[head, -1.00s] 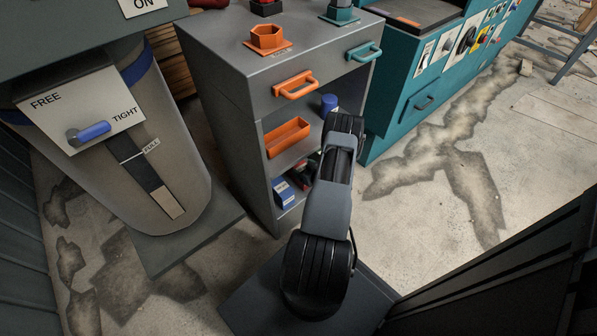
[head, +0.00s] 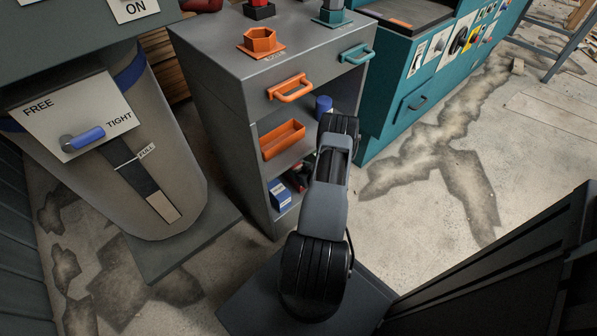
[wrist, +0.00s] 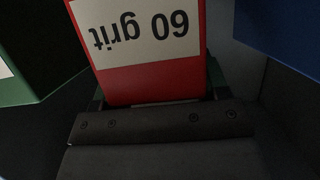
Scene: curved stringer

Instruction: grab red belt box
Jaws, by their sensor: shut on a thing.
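The red belt box (wrist: 155,82) fills the upper middle of the wrist view, with a cream label reading "60 grit" upside down. My gripper (wrist: 156,98) is shut on it, with a dark finger on each side and the box close against the palm. In the head view my arm hides most of the gripper at the lower shelf, so I cannot tell how far the box is from the shelf.
A green box (wrist: 35,60) is left of the red box and a blue box (wrist: 285,30) is right; the blue one also shows in the head view (head: 280,194). Grey cabinet (head: 225,110) sides and an orange bin (head: 283,140) surround the shelf. Open floor lies right.

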